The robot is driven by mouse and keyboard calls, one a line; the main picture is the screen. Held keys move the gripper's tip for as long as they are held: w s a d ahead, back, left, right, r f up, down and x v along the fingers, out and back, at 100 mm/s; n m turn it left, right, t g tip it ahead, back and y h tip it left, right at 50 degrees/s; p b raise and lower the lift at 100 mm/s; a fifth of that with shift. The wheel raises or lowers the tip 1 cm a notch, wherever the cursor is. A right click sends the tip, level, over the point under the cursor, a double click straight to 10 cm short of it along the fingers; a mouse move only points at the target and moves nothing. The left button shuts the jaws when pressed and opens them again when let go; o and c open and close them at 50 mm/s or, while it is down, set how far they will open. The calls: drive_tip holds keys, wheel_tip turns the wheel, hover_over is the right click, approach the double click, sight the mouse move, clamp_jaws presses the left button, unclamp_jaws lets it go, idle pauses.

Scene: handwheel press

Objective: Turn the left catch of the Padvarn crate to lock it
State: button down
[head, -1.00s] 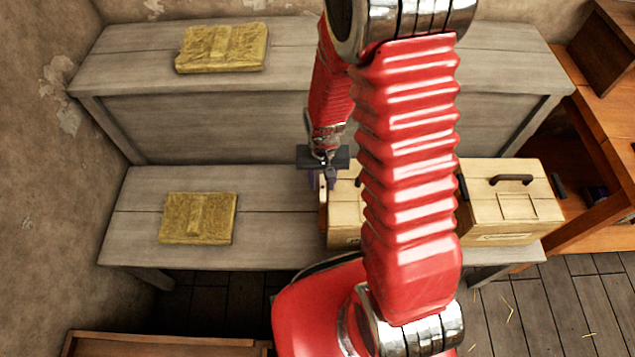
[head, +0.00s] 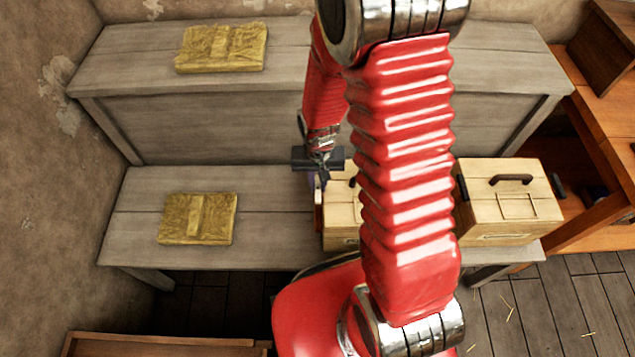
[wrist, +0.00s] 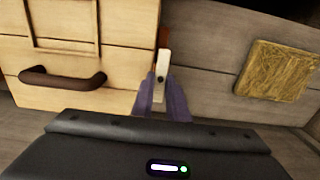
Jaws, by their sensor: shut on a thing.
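A pale wooden crate (head: 341,229) stands on the lower bench, partly hidden behind my red arm. In the wrist view the same crate (wrist: 60,105) fills the left side, with its dark handle (wrist: 62,79). A pale catch (wrist: 163,62) with a dark pin stands at the crate's left side, with a reddish-brown piece behind it. My gripper (wrist: 163,92) is shut on this catch, with one purple finger on each side. In the head view my gripper (head: 322,182) is at the crate's left edge, and the catch is hard to make out.
A second pale crate (head: 508,210) stands to the right on the lower bench (head: 270,190). A straw-coloured slab (head: 198,218) lies on the bench to the left, another (head: 222,47) on the upper shelf. Bare bench lies left of my gripper.

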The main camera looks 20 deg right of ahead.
drive_tip(key=shift+d, duration=0.65)
drive_tip(key=shift+n, duration=0.3)
drive_tip(key=n, duration=0.4)
drive_tip(key=shift+s, duration=0.1)
drive_tip(key=n, duration=0.3)
drive_tip(key=shift+n, duration=0.4)
drive_tip(key=n, duration=0.4)
drive_tip(key=shift+n, duration=0.3)
drive_tip(key=n, duration=0.4)
drive_tip(key=shift+n, duration=0.4)
